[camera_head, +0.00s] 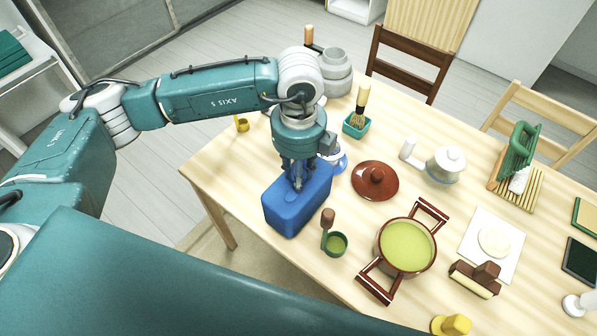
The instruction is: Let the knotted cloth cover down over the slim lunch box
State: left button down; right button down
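The blue knotted cloth cover (285,213) is a rounded, box-shaped piece near the left edge of the wooden table. My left gripper (297,180) points down at its top from above. Its fingers are close together around the knot, which they mostly hide. The slim lunch box does not show; whether it is beneath the cover cannot be seen. I cannot tell whether the cover touches the table or hangs just above it. My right gripper is not in view.
A brown lid (375,181) and a pot of green soup (405,248) lie farther right. A whisk stand (356,125) and a partly hidden blue-and-white item (340,162) are behind. The table's left corner is clear.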

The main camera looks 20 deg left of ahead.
pick_arm(q)
jog(key=shift+f+b, duration=1.55)
jog(key=shift+f, duration=0.35)
jog(key=c, duration=1.3)
grip_release()
jog(key=shift+o, duration=0.2)
jog(key=shift+r, duration=0.1)
notch_tip(320, 180, up, 12)
jog(key=shift+f, duration=0.1)
